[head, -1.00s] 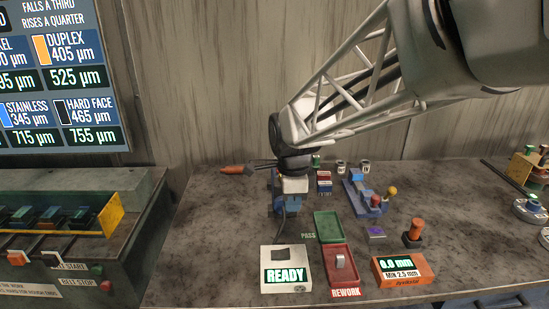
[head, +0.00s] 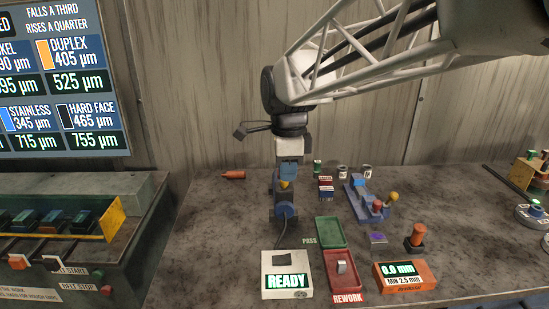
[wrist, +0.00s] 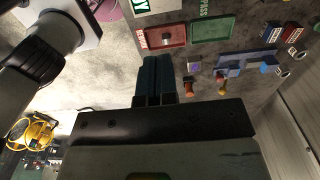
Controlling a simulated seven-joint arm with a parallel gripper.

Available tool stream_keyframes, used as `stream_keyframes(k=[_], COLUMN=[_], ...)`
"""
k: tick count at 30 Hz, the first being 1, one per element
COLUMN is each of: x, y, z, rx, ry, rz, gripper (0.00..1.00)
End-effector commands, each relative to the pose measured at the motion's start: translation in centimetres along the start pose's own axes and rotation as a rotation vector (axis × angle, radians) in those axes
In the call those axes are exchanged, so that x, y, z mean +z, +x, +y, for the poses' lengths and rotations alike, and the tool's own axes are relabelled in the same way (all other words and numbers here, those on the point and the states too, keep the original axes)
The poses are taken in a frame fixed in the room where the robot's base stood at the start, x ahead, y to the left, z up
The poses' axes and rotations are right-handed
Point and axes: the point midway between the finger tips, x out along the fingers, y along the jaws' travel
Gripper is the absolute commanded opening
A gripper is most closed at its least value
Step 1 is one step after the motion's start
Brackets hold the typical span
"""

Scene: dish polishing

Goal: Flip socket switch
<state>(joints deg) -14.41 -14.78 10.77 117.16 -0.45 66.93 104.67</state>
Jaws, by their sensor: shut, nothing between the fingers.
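I cannot make out a socket switch for certain in either view. The cable runs to a white box reading READY (head: 287,262).
A green PASS tray (head: 330,246), a red REWORK tray (head: 342,284) and an orange gauge (head: 404,278) are at the front. A blue fixture with coloured knobs (head: 358,205) stands further back. A control panel (head: 60,215) is at the left.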

Motion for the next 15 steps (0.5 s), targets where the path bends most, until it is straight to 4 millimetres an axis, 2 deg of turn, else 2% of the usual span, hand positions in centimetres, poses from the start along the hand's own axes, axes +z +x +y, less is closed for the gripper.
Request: stream_keyframes(k=[6, 15], x=[0.5, 0.6], y=[-2.7, -3.7], z=[0.0, 0.1], rx=[-0.001, 0.001], ry=[-0.001, -0.001], rz=[0.000, 0.000], gripper=[0.00, 0.00])
